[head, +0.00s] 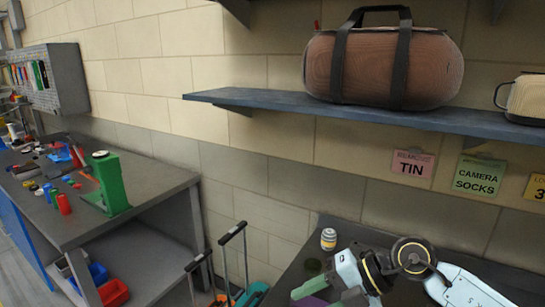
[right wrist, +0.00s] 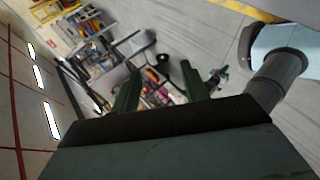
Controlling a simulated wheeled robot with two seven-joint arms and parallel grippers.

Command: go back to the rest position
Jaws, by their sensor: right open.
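My right gripper (head: 328,293) is at the bottom of the head view, over a dark tabletop (head: 420,235). Its green fingers point left and are apart. In the right wrist view the open gripper (right wrist: 160,85) shows two dark green fingers with nothing between them but the distant room. A purple thing (head: 317,300) shows by the fingers at the bottom edge of the head view; it is mostly cut off, and I cannot tell whether it touches them. My left gripper is not in view.
A small can (head: 328,239) stands on the tabletop just behind my right gripper. A blue shelf (head: 250,97) with a brown bag (head: 375,68) is on the wall above. A cluttered grey workbench (head: 150,215) stands at the left, with trolley handles (head: 232,233) beside it.

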